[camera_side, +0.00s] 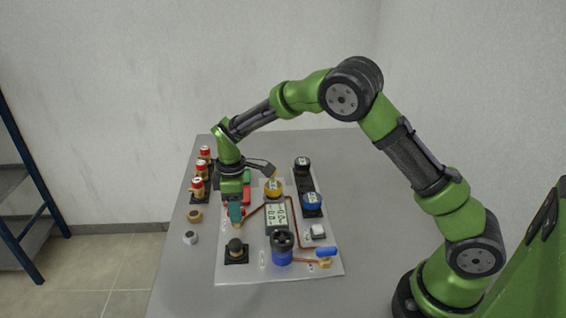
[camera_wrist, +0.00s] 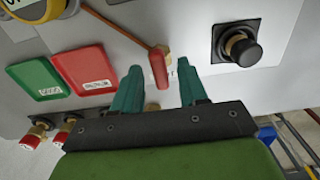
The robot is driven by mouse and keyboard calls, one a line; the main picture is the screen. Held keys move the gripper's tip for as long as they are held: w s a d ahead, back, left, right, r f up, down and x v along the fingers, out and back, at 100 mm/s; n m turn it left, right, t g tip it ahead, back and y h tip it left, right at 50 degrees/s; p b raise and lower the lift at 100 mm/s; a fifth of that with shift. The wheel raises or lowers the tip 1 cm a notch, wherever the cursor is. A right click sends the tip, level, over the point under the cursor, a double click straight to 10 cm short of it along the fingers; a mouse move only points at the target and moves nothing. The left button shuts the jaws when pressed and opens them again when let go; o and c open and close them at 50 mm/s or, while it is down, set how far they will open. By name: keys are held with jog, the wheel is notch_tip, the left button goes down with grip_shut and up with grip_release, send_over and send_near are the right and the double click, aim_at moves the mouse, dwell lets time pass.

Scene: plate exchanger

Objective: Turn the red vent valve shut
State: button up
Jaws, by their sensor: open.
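The red vent valve (camera_wrist: 158,70) shows in the wrist view as a short red lever beside a brass fitting (camera_wrist: 165,50) at the end of a thin copper pipe. My gripper (camera_wrist: 160,88) is open, with one teal finger on each side of the lever. Gaps show between the lever and both fingers, and I cannot tell whether the fingertips reach its depth. In the side view my gripper (camera_side: 236,218) points down over the left part of the white panel (camera_side: 265,268), and it largely hides the valve there.
Green (camera_wrist: 40,82) and red (camera_wrist: 85,70) plates lie left of the fingers in the wrist view. A black knob (camera_wrist: 242,50) is to the right. In the side view a blue-based valve (camera_side: 282,250) and a display (camera_side: 277,217) stand nearby. Several red-topped fittings (camera_side: 198,186) line the left.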

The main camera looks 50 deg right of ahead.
jog(key=shift+c, duration=0.4)
grip_shut()
jog(key=shift+m, duration=0.3)
jog(key=m, duration=1.3)
jog(key=shift+m, duration=2.1)
